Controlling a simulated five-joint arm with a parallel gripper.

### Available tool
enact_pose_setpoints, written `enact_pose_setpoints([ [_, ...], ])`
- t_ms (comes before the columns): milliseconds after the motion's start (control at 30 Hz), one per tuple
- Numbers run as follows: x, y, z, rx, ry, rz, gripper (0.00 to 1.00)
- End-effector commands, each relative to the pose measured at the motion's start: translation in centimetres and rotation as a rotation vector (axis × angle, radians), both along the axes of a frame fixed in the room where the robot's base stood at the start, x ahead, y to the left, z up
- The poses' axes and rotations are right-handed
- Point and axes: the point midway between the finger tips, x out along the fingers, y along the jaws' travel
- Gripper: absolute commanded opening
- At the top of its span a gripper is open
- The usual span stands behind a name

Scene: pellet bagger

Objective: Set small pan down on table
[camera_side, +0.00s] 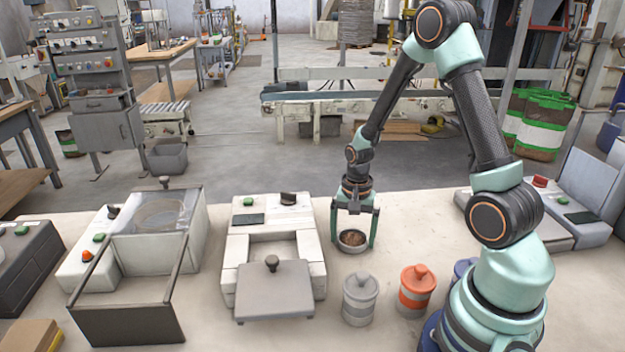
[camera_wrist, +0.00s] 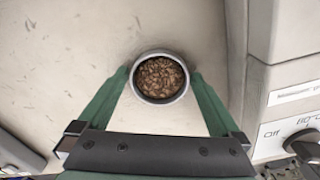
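The small pan (camera_side: 352,249) is a round grey metal dish with brown pellets in it. In the wrist view the pan (camera_wrist: 160,101) sits level between my fingertips. My gripper (camera_side: 354,241) points straight down, with one green finger on each side of the pan. In the wrist view my gripper (camera_wrist: 161,80) has both fingertips against the pan's rim. The pan is at or very close to the top of the pale table (camera_side: 415,226); I cannot tell if its base touches.
A white machine (camera_side: 238,258) with a grey front plate stands just left of the pan. A grey-lidded canister (camera_side: 360,302) and an orange one (camera_side: 415,294) stand in front. A clear-covered box (camera_side: 160,225) is further left. Bare table lies right of the pan.

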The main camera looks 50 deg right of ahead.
Motion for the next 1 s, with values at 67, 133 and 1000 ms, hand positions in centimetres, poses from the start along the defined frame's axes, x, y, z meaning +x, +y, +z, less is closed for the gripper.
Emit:
enact_pose_setpoints([
  [67,0.0,0.0,0.0,0.000,0.000,0.000,1.00],
  [133,0.0,0.0,0.0,0.000,0.000,0.000,1.00],
  [1000,0.1,0.0,11.3,-0.002,-0.004,0.000,1.00],
])
